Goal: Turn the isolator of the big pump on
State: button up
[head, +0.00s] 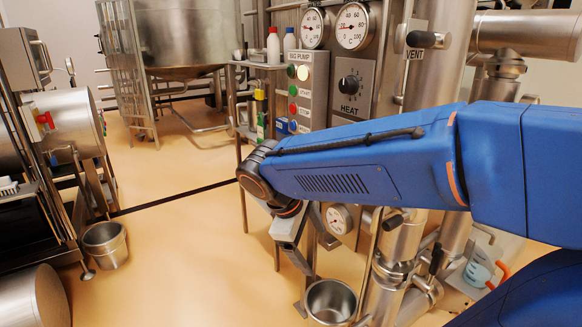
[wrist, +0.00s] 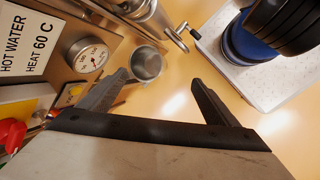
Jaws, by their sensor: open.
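The BIG PUMP panel (head: 304,88) stands upright in the middle of the head view, with a pale lamp, a green START button and a red STOP button. A red knob (wrist: 12,134) beside a yellow plate shows at the left edge of the wrist view, partly cut off. It may be the isolator; its setting cannot be read. My gripper (head: 300,262) is below and in front of the panel, pointing down. In the wrist view my gripper (wrist: 158,78) has its fingers spread with nothing between them. The red knob lies left of the fingers, apart from them.
A HOT WATER sign (wrist: 30,45) and a gauge (wrist: 88,55) are near the left finger. A steel bucket (head: 330,300) stands on the floor below my gripper. Open floor (head: 180,250) lies to the left.

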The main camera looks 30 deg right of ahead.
jog(key=w+r+n+g+h, duration=0.1)
jog(key=w+r+n+h, duration=0.1)
jog(key=w+n+h, duration=0.3)
jog(key=w+r+n+g+h, duration=0.1)
jog(key=w+r+n+h, duration=0.15)
jog(key=w, duration=0.55)
jog(key=w+a+r+n+t+h, duration=0.4)
jog(key=w+a, duration=0.3)
jog(key=w, duration=0.4)
jog(key=shift+g+h, duration=0.65)
jog(key=shift+g, duration=0.05)
jog(key=d, duration=1.7)
jog(key=shift+w+d+f, duration=0.2)
jog(key=shift+f, duration=0.2)
jog(key=c, duration=1.1)
